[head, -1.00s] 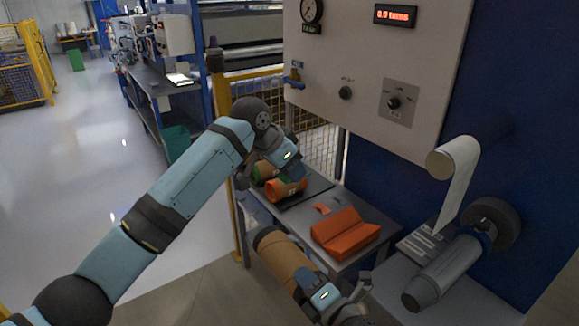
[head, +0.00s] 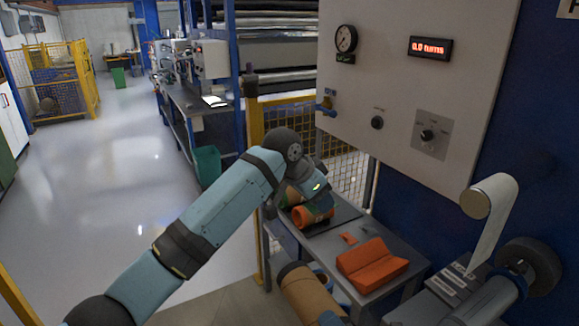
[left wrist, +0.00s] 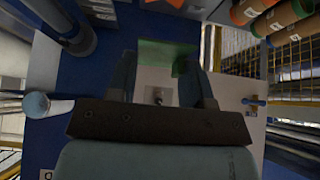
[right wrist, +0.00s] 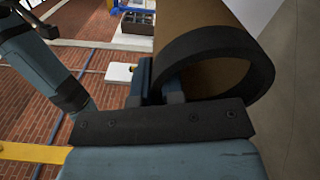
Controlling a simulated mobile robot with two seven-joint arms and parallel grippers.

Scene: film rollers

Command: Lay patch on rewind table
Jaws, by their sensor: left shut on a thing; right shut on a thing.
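My left gripper (head: 314,190) is in the middle of the head view, over the rollers on the grey table (head: 318,228). In the left wrist view its fingers (left wrist: 170,72) are shut on a thin green sheet, apparently the patch (left wrist: 165,52). My right gripper (right wrist: 162,85) is shut on the rim of a large brown roll with a black end band (right wrist: 210,45). This brown roll (head: 308,296) also shows at the bottom of the head view, beside the table's front edge. My right gripper is mostly cut off there.
Orange-and-green rollers (head: 313,214) lie on the table's dark mat. A panel with a gauge (head: 345,38) hangs behind. A grey winding shaft (head: 487,300) stands at right.

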